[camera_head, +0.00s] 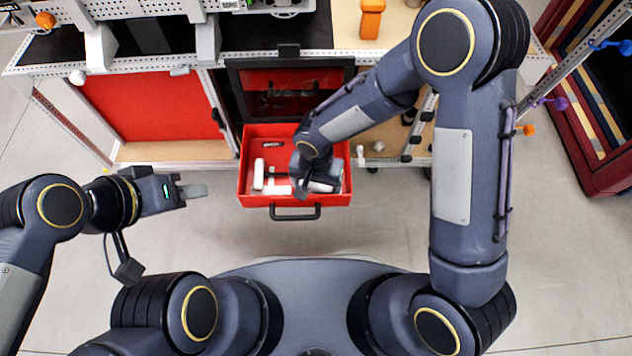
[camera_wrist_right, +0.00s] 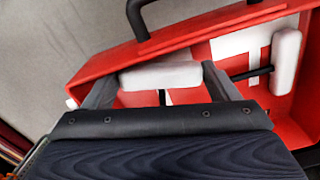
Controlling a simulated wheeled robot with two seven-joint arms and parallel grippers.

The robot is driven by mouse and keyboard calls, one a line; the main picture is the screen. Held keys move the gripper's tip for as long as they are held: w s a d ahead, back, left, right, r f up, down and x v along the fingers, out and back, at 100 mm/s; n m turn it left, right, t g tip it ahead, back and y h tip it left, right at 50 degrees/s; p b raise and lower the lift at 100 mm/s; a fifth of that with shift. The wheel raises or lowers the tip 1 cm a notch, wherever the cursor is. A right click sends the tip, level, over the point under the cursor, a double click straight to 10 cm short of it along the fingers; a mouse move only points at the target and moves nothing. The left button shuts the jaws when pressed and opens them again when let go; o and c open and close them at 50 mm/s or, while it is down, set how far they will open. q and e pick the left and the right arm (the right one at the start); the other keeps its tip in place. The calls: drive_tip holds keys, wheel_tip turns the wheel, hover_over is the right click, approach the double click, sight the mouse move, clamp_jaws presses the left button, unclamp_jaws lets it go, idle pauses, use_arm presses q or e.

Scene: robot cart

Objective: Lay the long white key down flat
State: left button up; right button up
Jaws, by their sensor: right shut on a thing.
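My right gripper (camera_wrist_right: 162,88) is down in the open red drawer (camera_wrist_right: 95,72), shut on a white key (camera_wrist_right: 160,75). The held key's white bar lies across between the fingers, with a dark shank below it; how its far end rests is hidden. In the head view the arm partly covers this key (camera_head: 322,187). A second white key (camera_wrist_right: 287,60) with a black shank lies in the drawer; it also shows in the head view (camera_head: 258,174). I cannot tell which is longer. My left gripper (camera_head: 192,191) is empty, left of the drawer, its finger gap unclear.
A white flat patch (camera_wrist_right: 240,43) lies on the drawer floor. A small dark oval item (camera_head: 272,144) is at the drawer's back left. The black drawer handle (camera_head: 295,213) faces me. The workbench stands behind. The floor left of the drawer is free.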

drive_tip(key=shift+f, duration=0.45)
drive_tip(key=shift+f+b, duration=0.5)
drive_tip(key=shift+b, duration=0.2)
drive_tip(key=o, duration=0.6)
drive_tip(key=shift+o, duration=0.7)
drive_tip(key=shift+o, duration=1.3)
wheel_tip(320, 180, up, 7)
drive_tip(key=p, duration=0.3)
drive_tip(key=shift+r, duration=0.45)
